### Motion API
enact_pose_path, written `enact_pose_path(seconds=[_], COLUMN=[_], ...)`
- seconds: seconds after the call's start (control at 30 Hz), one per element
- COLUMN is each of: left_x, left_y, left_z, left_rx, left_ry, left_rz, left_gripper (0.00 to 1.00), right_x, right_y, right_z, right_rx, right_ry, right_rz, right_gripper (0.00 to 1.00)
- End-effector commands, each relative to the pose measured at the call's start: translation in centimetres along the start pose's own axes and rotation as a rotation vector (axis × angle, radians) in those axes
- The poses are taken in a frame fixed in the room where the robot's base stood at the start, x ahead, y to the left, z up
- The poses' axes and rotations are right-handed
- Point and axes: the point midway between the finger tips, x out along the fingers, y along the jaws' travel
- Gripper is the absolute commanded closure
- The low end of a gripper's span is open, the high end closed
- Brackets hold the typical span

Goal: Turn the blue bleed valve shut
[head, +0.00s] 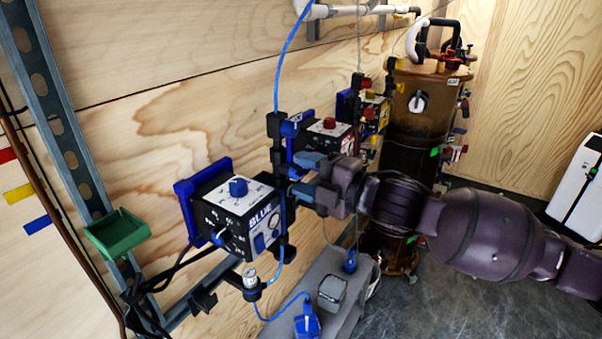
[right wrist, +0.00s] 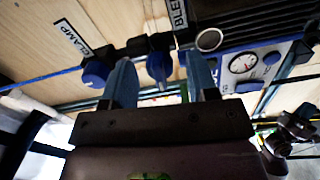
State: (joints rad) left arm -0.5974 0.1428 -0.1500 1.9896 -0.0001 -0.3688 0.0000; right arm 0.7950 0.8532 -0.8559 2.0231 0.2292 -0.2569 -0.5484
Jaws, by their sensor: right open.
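The blue bleed valve knob (right wrist: 158,66) shows in the right wrist view on a black fitting, beside a tag (right wrist: 178,14) whose visible letters read "BLE". My right gripper (head: 300,175) reaches in from the right in the head view, at the dark vertical pipe. In the right wrist view its two blue-grey fingers (right wrist: 161,84) are open, one on each side of the bleed knob. Contact with the knob cannot be told. In the head view the fingers mostly hide the knob. My left gripper is not in view.
A second blue knob (right wrist: 95,74) under a "CLAMP" tag (right wrist: 72,37) sits close to one finger. The black control box (head: 238,215) marked "BLUE" is left of the pipe. A brown tank (head: 418,110) stands behind.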

Motion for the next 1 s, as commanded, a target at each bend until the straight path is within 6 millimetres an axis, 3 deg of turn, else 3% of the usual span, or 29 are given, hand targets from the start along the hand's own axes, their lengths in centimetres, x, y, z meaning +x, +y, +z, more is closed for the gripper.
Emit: enact_pose_path(seconds=[0.5, 0.7, 1.0], left_x=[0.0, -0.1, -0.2], left_y=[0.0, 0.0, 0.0], left_z=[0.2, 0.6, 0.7], left_rx=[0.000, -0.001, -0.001], left_ry=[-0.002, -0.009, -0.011], left_rz=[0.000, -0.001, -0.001], left_gripper=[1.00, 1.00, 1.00], right_x=[-8.4, -9.7, -9.9], right_y=[-0.1, -0.1, 0.0], right_z=[0.0, -0.1, -0.1], right_rx=[0.002, 0.001, 0.001], right_ry=[-0.001, 0.002, 0.002], right_rz=[-0.002, -0.001, 0.000], right_gripper=[0.47, 0.47, 0.47])
